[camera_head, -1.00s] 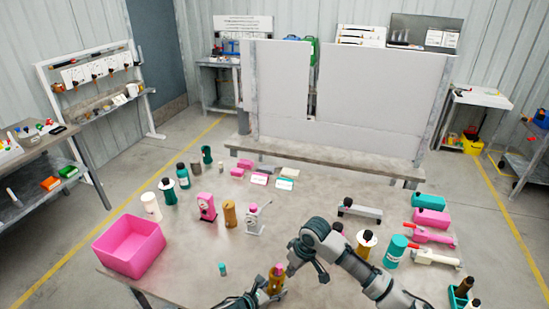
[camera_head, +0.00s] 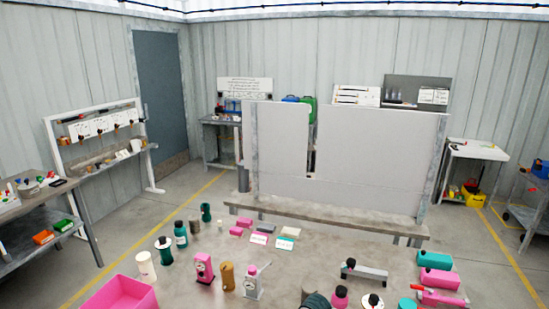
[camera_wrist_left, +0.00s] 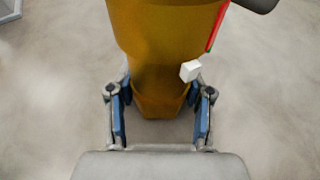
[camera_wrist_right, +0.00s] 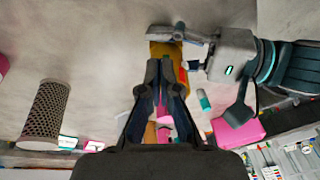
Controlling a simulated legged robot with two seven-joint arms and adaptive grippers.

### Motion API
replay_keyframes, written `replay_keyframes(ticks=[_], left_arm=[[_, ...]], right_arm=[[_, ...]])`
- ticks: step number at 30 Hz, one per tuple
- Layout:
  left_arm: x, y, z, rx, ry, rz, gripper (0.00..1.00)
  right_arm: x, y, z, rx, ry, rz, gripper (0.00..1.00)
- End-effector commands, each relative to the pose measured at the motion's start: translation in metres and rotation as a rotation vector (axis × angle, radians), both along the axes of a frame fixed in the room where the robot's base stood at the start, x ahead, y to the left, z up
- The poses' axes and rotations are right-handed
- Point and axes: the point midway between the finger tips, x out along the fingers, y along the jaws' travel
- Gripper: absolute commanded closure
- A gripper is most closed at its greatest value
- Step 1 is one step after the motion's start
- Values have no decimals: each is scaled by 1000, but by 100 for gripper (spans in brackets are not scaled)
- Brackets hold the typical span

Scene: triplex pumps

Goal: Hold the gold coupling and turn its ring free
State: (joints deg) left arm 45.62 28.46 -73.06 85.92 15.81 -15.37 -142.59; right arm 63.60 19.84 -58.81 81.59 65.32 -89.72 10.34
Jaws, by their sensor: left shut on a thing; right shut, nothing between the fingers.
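The gold coupling (camera_wrist_left: 165,40) fills the top of the left wrist view, with a red strip and a small white block on its right side. The two fingers of my left gripper (camera_wrist_left: 160,100) are on either side of its narrower lower part, shut on it. In the right wrist view the gold coupling (camera_wrist_right: 178,54) shows partly behind my right gripper (camera_wrist_right: 161,66), whose fingers are together and empty. My left gripper (camera_wrist_right: 190,36) reaches the coupling there from the right. I cannot tell whether the right fingertips touch it.
In the head view a pink bin (camera_head: 120,294) stands at the table's front left. A gold cylinder (camera_head: 227,276) and a pink pump-like unit (camera_head: 204,268) stand mid-table. A perforated cylinder (camera_wrist_right: 46,112) and a small teal piece (camera_wrist_right: 203,98) show in the right wrist view.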

Motion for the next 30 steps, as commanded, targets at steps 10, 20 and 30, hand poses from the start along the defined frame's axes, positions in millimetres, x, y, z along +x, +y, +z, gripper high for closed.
replay_keyframes(ticks=[10,20,30], left_arm=[[-1,1,-2,3,3,1,100],[-1,0,-2,3,2,-1,100],[-2,-1,-2,2,2,-2,100]], right_arm=[[1,2,0,1,-2,1,100],[-3,7,1,5,-2,3,100],[-7,10,3,3,-3,1,100]])
